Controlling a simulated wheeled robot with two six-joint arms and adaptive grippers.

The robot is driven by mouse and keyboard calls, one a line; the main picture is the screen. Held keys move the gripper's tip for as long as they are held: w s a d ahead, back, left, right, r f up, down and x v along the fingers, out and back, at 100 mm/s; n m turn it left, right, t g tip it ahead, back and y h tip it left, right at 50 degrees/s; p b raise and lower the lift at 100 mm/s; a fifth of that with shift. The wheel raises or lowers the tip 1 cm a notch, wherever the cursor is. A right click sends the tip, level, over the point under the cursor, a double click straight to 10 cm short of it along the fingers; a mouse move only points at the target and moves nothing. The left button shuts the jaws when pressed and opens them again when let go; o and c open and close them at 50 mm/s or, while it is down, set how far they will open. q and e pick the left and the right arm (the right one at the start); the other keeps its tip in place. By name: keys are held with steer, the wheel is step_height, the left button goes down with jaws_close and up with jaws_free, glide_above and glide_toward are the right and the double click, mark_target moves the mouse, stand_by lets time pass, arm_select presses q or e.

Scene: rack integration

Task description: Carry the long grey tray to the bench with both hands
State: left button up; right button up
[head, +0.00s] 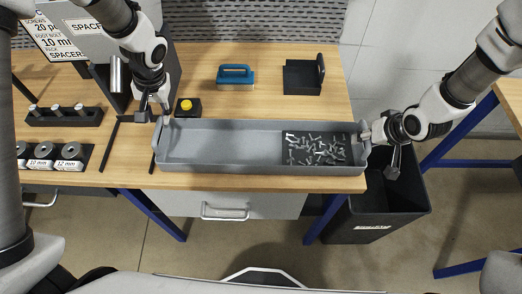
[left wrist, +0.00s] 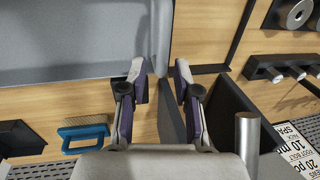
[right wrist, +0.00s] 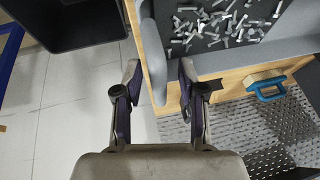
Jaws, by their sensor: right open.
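The long grey tray (head: 225,143) lies level over the wooden bench top, along its front edge. Its right part holds many small metal bolts (head: 318,150). My left gripper (head: 158,115) is at the tray's left end. In the left wrist view its fingers (left wrist: 160,70) stand on either side of the tray's end wall (left wrist: 160,35); I cannot tell whether they press on it. My right gripper (head: 366,134) is at the right end. In the right wrist view its open fingers (right wrist: 159,71) stand on either side of the end wall (right wrist: 153,50).
Black holders (head: 65,117) stand at left. A black waste bin (head: 375,210) is on the floor at right.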

steer(key=shift+s+d+r, duration=0.1)
steer(key=shift+r, duration=0.25)
arm_select(q)
steer(key=r, duration=0.4)
steer(key=shift+d, duration=0.4)
arm_select(e)
steer(key=v, duration=1.1)
arm_select(q)
steer(key=shift+s, duration=0.1)
arm_select(e)
steer(key=shift+s+d+r, duration=0.1)
steer(key=shift+s+r, duration=0.05)
steer(key=shift+s, duration=0.1)
